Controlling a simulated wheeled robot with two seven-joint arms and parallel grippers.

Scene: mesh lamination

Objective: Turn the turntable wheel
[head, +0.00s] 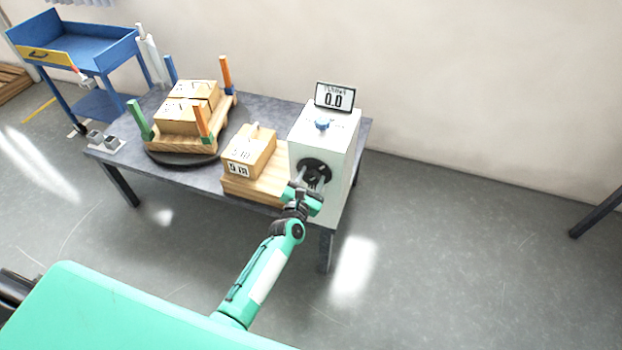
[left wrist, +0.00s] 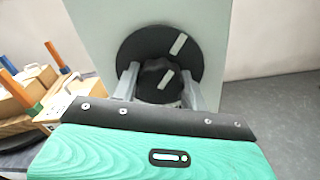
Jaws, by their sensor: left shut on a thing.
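The turntable wheel is a black round disc (head: 314,168) with a hub on the front of a white box (head: 338,150). In the left wrist view the wheel (left wrist: 190,66) fills the middle, with one pale mark on its disc and another on its hub. My left gripper (head: 312,184) is at the wheel, and in the left wrist view its two fingers (left wrist: 160,88) are closed around the black hub. The round dark turntable (head: 185,158) is on the table and bears a wooden pallet (head: 180,143) with boxes and coloured corner posts. My right gripper is out of view.
A display reading 0.0 (head: 335,97) and a blue knob (head: 322,124) top the white box. A carton (head: 249,150) sits on a wooden board left of it. A blue cart (head: 75,45) stands at the back left.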

